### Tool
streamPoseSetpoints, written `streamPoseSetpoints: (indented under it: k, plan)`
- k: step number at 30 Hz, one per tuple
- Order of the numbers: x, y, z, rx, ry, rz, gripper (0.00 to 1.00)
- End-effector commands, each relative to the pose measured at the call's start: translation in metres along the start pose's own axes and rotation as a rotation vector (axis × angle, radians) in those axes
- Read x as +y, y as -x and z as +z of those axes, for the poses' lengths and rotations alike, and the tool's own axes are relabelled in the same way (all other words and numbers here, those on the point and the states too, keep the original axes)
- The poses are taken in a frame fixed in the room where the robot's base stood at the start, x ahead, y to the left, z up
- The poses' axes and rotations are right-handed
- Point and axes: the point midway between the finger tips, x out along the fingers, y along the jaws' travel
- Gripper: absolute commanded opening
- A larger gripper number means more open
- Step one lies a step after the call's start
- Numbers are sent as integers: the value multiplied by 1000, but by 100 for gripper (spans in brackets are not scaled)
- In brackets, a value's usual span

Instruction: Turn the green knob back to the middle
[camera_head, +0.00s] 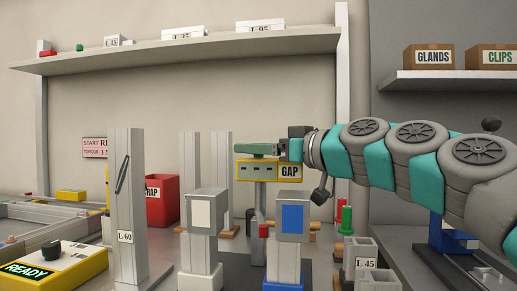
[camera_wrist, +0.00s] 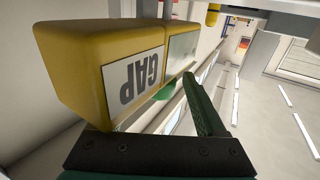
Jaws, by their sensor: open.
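A yellow box labelled GAP (camera_head: 257,171) stands on a post in the middle of the head view. It fills the upper left of the wrist view (camera_wrist: 80,60), close to the camera. A bright green piece, apparently the green knob (camera_wrist: 166,91), shows only in part behind the box's edge; its angle cannot be told. My gripper (camera_head: 260,151) reaches in from the right, with its dark green fingers at the top of the box. In the wrist view one finger (camera_wrist: 204,105) shows beside the knob; the other is hidden. The gripper is open; contact with the knob cannot be told.
Two posts with square heads, one with a white panel (camera_head: 201,214) and one with a blue panel (camera_head: 292,218), stand in front of the box. A tall L 60 profile (camera_head: 127,200) and a READY box (camera_head: 62,266) are at left. A shelf (camera_head: 200,48) runs above.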

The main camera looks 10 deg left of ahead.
Motion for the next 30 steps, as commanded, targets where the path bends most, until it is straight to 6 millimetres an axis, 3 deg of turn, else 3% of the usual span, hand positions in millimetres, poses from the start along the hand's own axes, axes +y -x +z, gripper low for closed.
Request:
streamPoseSetpoints:
  k: [8, 19, 30]
  plan:
    - [0, 15, 0, 1, 1, 1, 74]
    - [1, 72, 0, 3, 1, 3, 74]
    - [1, 78, 0, 0, 1, 2, 74]
